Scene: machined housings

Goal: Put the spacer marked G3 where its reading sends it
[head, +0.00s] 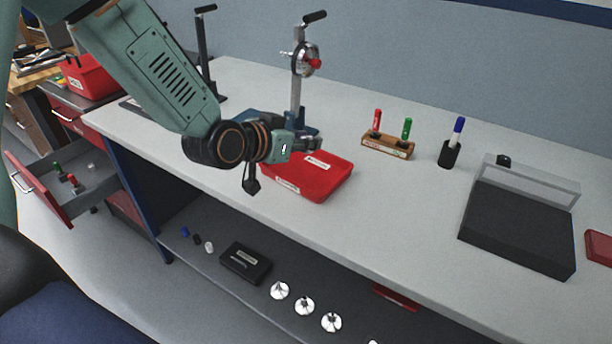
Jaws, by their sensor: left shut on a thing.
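My left arm comes in from the left. Its gripper (308,144) is at the foot of the dial gauge stand, just above the far edge of the red tray. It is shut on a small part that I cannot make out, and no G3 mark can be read. The gauge stand (297,85) has a round dial (306,60) with a red centre and a black lever on top. The dial is too small to read. The red tray (322,185) carries white labels that I cannot read. My right gripper is not in view.
A wooden holder (388,147) bears a red and a green marker. A black cup (449,154) holds a blue marker. A dark case (515,230) with a clear lid stands at right. An open drawer (85,185) is at left. The shelf below holds a black box (245,263).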

